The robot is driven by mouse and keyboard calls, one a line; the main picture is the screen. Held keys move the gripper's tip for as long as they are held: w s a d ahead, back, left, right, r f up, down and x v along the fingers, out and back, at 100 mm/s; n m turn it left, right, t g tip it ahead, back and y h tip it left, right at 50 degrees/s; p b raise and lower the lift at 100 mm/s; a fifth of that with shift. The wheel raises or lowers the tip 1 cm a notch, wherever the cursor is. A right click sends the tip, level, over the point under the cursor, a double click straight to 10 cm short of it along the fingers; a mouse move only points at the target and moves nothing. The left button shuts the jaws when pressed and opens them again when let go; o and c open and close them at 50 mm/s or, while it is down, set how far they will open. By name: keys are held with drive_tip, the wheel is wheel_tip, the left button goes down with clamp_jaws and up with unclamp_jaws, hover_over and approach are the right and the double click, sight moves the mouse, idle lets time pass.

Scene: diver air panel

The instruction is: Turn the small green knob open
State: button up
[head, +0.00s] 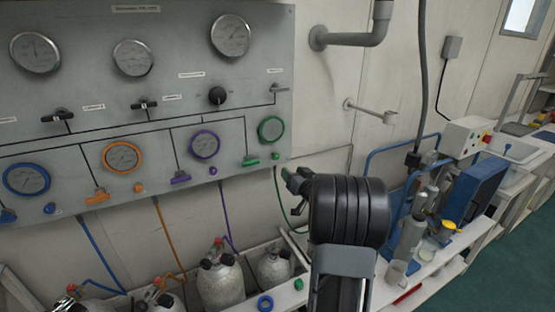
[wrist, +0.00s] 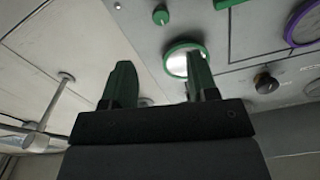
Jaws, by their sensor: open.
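The small green knob (head: 275,156) sits on the grey panel just below the green-rimmed gauge (head: 270,130), right of the green lever handle (head: 250,161). In the wrist view the small green knob (wrist: 160,16) is near the top edge, beyond my fingertips and apart from them. The green-rimmed gauge (wrist: 185,60) is partly hidden behind one finger there. My gripper (head: 296,181) is open and empty, below and right of the knob in the head view. Its two dark green fingers stand apart in the wrist view (wrist: 160,80).
The panel (head: 180,95) carries purple, orange and blue gauges and handles, and a black knob (head: 217,95). A wall bracket (head: 370,110) and pipe (head: 350,39) stick out at right. Air cylinders (head: 220,282) stand below. A blue machine (head: 474,192) stands right of my arm.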

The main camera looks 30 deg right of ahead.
sight(277, 158)
drive_tip(key=w, duration=0.4)
drive_tip(key=w+d+p, duration=0.1)
drive_tip(key=w, duration=0.2)
drive_tip(key=w+p, duration=0.1)
drive_tip(key=w, duration=0.3)
drive_tip(key=shift+w+d, duration=0.2)
drive_tip(key=shift+w, duration=0.1)
drive_tip(key=shift+c, duration=0.3)
drive_tip(key=c, duration=0.9)
